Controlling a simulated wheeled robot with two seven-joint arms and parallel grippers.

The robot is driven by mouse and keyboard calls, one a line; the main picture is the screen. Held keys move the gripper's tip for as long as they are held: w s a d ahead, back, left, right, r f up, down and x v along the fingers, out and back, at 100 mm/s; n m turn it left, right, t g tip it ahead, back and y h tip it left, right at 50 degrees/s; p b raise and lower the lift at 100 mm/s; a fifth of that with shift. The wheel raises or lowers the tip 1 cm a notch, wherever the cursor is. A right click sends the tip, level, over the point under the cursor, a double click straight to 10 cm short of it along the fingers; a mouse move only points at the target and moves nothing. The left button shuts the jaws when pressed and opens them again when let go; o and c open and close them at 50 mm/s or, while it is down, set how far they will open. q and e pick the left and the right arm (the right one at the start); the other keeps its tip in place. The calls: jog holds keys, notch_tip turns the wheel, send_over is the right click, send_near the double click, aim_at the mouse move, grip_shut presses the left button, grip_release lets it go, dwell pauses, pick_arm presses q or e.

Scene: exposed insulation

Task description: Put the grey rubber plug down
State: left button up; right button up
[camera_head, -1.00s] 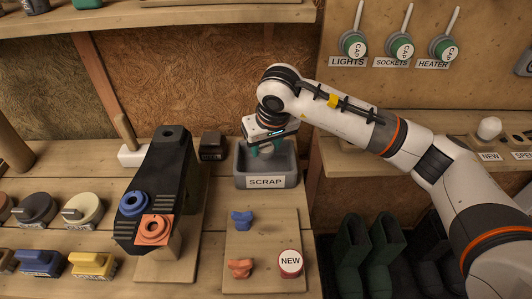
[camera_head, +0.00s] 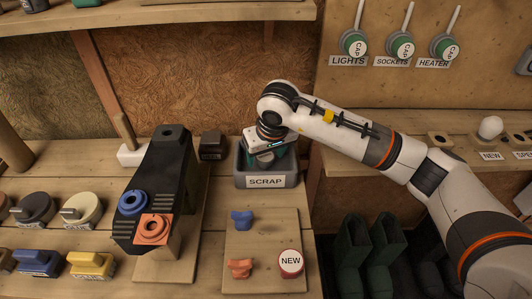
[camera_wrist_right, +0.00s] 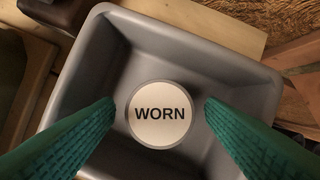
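The grey rubber plug (camera_wrist_right: 158,114) is a round disc with a white face marked WORN and a thin grey rim. In the right wrist view it lies inside the grey scrap bin (camera_wrist_right: 233,68), face up. In the head view the bin (camera_head: 242,180) carries a SCRAP label and stands at the back of the bench. My right gripper (camera_head: 266,163) points down into the bin. In the right wrist view its green fingers (camera_wrist_right: 160,108) stand apart on both sides of the plug, with a gap on each side. My left gripper is not in view.
A board (camera_head: 263,220) in front of the bin holds a blue piece (camera_head: 242,220), an orange piece (camera_head: 241,267) and a red-rimmed NEW disc (camera_head: 290,262). A black stand (camera_head: 168,170) with blue and orange rings rises left of the bin. A small dark block (camera_head: 212,145) is beside the bin.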

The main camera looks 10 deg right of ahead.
jog(key=shift+r, duration=0.1)
jog(key=shift+r, duration=0.25)
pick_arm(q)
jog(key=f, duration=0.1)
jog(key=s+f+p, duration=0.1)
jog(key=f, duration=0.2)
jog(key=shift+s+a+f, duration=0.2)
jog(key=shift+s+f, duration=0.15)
pick_arm(e)
jog(key=v, duration=1.1)
jog(key=shift+r, duration=0.3)
jog(key=shift+s, duration=0.15)
